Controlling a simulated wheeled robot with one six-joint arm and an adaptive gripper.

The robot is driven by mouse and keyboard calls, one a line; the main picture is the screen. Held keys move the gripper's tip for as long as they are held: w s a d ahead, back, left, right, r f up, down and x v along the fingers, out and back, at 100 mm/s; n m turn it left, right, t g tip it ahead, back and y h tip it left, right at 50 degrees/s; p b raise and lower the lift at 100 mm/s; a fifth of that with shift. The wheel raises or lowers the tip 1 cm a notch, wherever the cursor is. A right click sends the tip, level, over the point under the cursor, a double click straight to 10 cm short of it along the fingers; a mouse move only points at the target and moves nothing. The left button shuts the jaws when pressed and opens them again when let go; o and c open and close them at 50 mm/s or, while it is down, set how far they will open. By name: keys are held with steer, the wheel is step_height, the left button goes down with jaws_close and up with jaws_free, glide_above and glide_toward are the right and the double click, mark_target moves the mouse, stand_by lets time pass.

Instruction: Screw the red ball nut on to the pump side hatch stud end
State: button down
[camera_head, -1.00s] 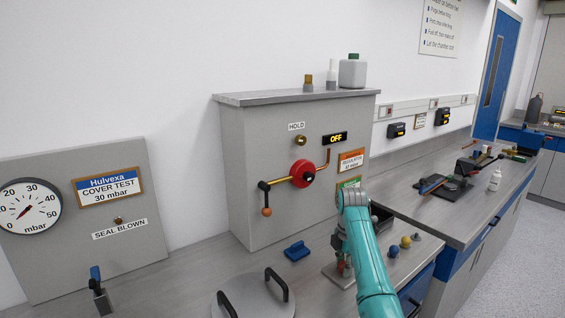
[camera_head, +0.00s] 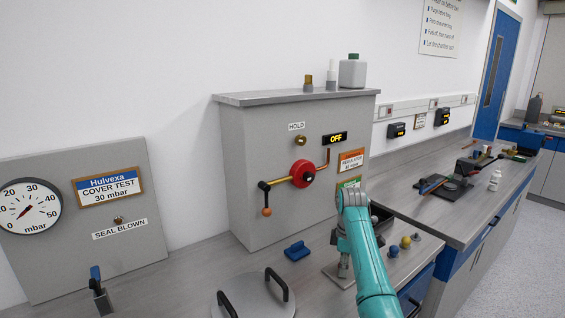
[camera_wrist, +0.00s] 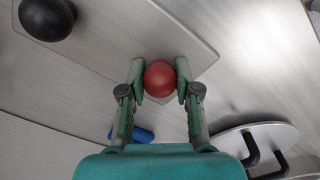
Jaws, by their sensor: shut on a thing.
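The red ball nut (camera_wrist: 159,78) sits between the two fingertips of my gripper (camera_wrist: 160,80) in the wrist view, and the gripper is shut on it. It is over a pale flat plate (camera_wrist: 185,35); what lies under the ball, including any stud end, is hidden. In the head view my gripper (camera_head: 343,268) points down at the plate (camera_head: 332,272) on the bench, in front of the grey cabinet. The ball cannot be made out there.
A black ball (camera_wrist: 46,16) stands at the wrist view's upper left. A round lid (camera_head: 250,304) with two dark handles lies left of my arm, and a blue piece (camera_head: 297,251) lies behind it. Blue (camera_head: 393,251) and yellow (camera_head: 405,242) balls stand right of my arm. The cabinet (camera_head: 255,200) rises behind.

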steer(key=shift+s+a+f+m, duration=0.2)
steer(key=shift+f+m, duration=0.35)
steer(key=shift+m, duration=0.35)
steer(key=c, duration=1.3)
jaws_free()
steer(key=shift+m, duration=0.5)
steer(key=o, duration=0.6)
steer(key=shift+c, duration=0.2)
steer(key=shift+w, duration=0.1)
steer(key=shift+r, duration=0.2)
